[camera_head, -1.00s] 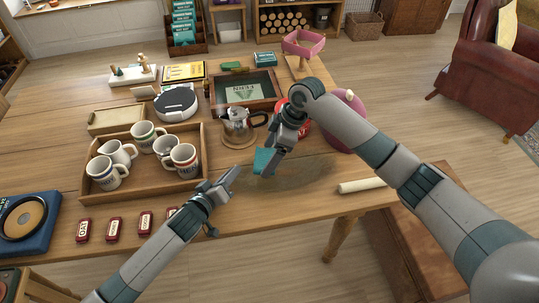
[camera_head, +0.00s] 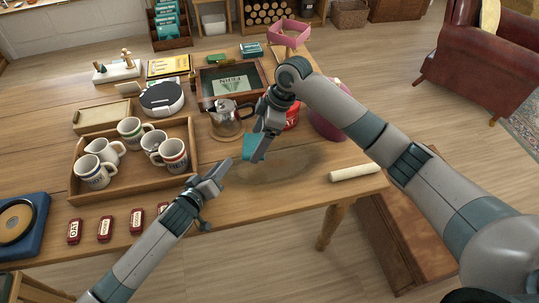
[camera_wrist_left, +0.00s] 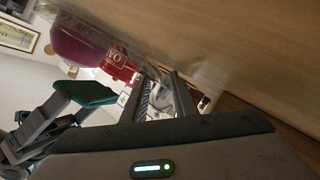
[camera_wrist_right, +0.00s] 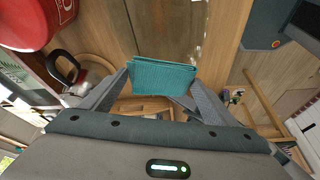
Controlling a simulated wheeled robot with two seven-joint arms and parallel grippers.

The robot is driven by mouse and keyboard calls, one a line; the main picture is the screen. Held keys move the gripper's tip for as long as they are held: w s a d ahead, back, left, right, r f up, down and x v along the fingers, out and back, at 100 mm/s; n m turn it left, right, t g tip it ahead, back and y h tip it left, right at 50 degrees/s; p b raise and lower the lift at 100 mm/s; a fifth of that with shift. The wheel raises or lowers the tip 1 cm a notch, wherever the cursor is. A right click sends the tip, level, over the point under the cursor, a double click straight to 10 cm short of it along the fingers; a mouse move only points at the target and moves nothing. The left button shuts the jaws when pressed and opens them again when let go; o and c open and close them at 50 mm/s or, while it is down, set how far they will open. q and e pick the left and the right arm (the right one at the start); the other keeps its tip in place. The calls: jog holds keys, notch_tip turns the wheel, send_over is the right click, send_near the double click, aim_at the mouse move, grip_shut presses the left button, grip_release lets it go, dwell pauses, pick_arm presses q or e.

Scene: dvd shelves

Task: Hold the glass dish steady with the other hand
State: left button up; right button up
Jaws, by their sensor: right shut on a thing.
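The glass dish (camera_head: 285,165) is see-through and shows only as a faint dark oval on the table, right of the grippers; its rim is hard to make out. My right gripper (camera_head: 258,150) is shut on a folded teal cloth (camera_wrist_right: 162,76), which also shows in the head view (camera_head: 249,147) at the dish's left side. I cannot tell if the cloth touches the glass. My left gripper (camera_head: 223,170) is open, low over the table at the dish's near left. Its two fingers (camera_wrist_left: 163,92) stand apart in the left wrist view, with no object clearly between them.
A wooden tray of mugs (camera_head: 77,183) stands left, with small red tins (camera_head: 105,228) in front. A coffee pot (camera_head: 228,118), a red canister (camera_head: 292,117) and a purple vessel (camera_head: 328,124) stand behind the grippers. A pale roll (camera_head: 355,172) lies at the right edge.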

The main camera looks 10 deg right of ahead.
pick_arm(q)
jog(key=shift+a, duration=0.15)
jog(key=shift+s+a, duration=0.25)
jog(key=shift+s, duration=0.2)
pick_arm(e)
jog(key=shift+w, duration=0.1)
pick_arm(q)
jog(key=v, duration=1.1)
jog(key=shift+d+r, duration=0.15)
